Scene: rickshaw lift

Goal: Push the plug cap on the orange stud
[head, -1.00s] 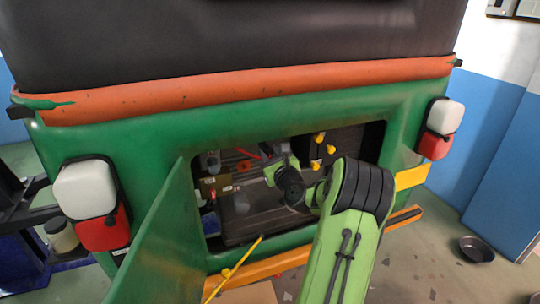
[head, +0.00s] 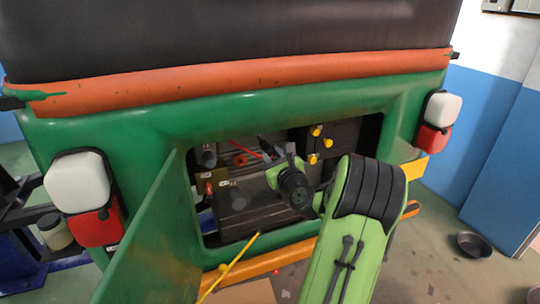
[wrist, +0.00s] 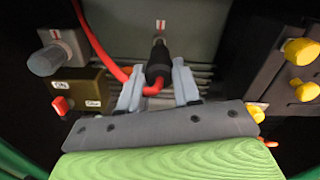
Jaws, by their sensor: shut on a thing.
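The black plug cap (wrist: 158,62) with its red lead (wrist: 122,75) sits between the two grey fingers of my gripper (wrist: 158,82) in the wrist view. My gripper is shut on it. The cap's far end points at a grey surface with a small red-and-white label (wrist: 160,25). I cannot make out the orange stud for certain, and whether the cap touches anything is not clear. In the head view my gripper (head: 268,150) is inside the open compartment, and the cap is too small to tell there.
Yellow knobs (wrist: 300,50) stick out of a dark box at the right. A brass box (wrist: 78,92) with a red switch and a grey knob (wrist: 48,60) are at the left. The compartment's green door (head: 150,235) stands open, with a yellow rod (head: 230,268) beside it.

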